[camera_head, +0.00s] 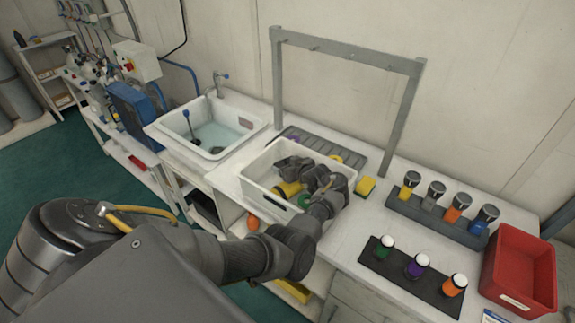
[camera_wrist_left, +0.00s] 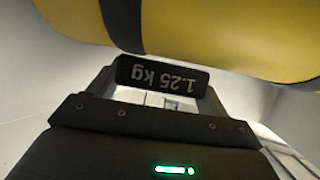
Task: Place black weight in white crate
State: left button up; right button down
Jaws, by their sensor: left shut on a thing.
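The white crate (camera_head: 262,203) stands on the counter, right of the sink. My left arm reaches over its near right side, and my left gripper (camera_head: 292,167) is down in or just over the crate. In the left wrist view, my left gripper (camera_wrist_left: 157,95) is shut on the black weight (camera_wrist_left: 162,74), marked 1.25 kg. A yellow cylinder (camera_wrist_left: 220,35) with a black band lies close beyond the weight. In the head view, the weight is hidden by my gripper and arm. Whether it touches the crate floor cannot be told.
A yellow cylinder (camera_head: 287,190) and a green item (camera_head: 305,200) lie in the crate. A grey frame (camera_head: 345,52) rises behind. To the right are a yellow sponge (camera_head: 365,186), a rack of tumblers (camera_head: 437,217), a black mat with jars (camera_head: 405,275) and a red bin (camera_head: 518,270).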

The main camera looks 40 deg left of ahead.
pick_arm(q)
jog(key=shift+w+f, duration=0.1)
jog(key=shift+f, duration=0.05)
pick_arm(e)
jog(key=shift+f, duration=0.3)
pick_arm(q)
jog(key=o, duration=2)
jog(key=shift+s+f, duration=0.1)
jog(key=shift+s, duration=0.1)
jog(key=shift+r, duration=0.4)
jog(key=shift+w+r+p, duration=0.1)
jog(key=shift+r+p, duration=0.45)
jog(key=shift+p, duration=0.1)
jog(key=p+v, duration=0.3)
jog(key=v, duration=0.4)
jog(key=shift+f, duration=0.15)
jog(key=shift+s+d, duration=0.2)
jog(key=shift+w+f, duration=0.1)
pick_arm(e)
jog(key=r, duration=0.1)
jog(key=s+r, duration=0.1)
jog(key=r, duration=0.3)
jog(key=shift+s, duration=0.4)
